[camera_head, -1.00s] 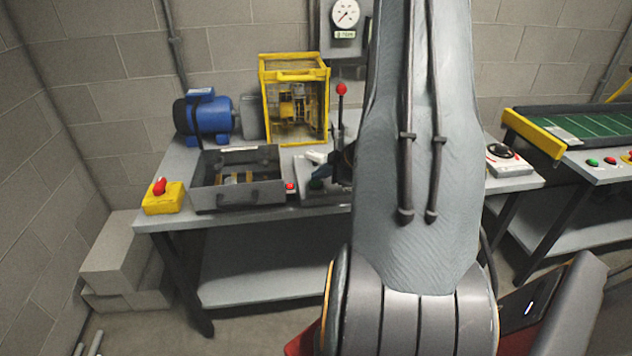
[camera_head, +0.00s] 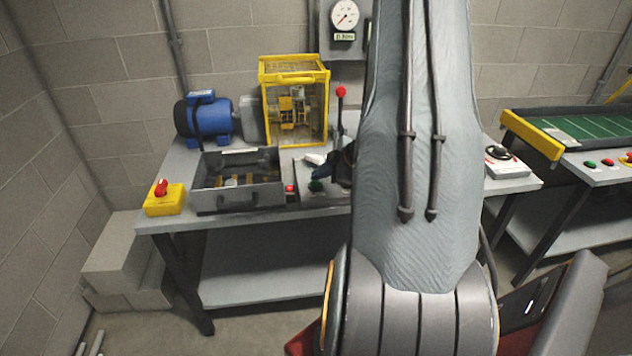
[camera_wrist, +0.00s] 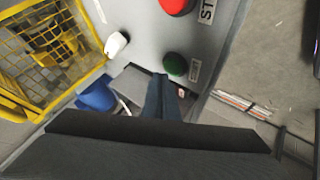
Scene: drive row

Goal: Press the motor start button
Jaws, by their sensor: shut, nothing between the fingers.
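The green button (camera_head: 316,186) sits on the grey control panel on the bench, just right of the grey tray. In the wrist view the green button (camera_wrist: 175,65) is a round cap with a small white label beside it. My gripper (camera_wrist: 163,82) is shut and empty; its dark blue fingers show just below and left of the green button in that view. In the head view my gripper (camera_head: 333,172) is partly hidden by my arm, close above and right of the button. I cannot tell whether it touches the button.
A red round part (camera_wrist: 177,4) with a label starting "ST" is at the wrist view's top. A red-knobbed lever (camera_head: 341,92) stands behind. A blue motor (camera_head: 208,118), yellow cage (camera_head: 294,75), grey tray (camera_head: 238,197) and yellow box with red switch (camera_head: 164,204) share the bench.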

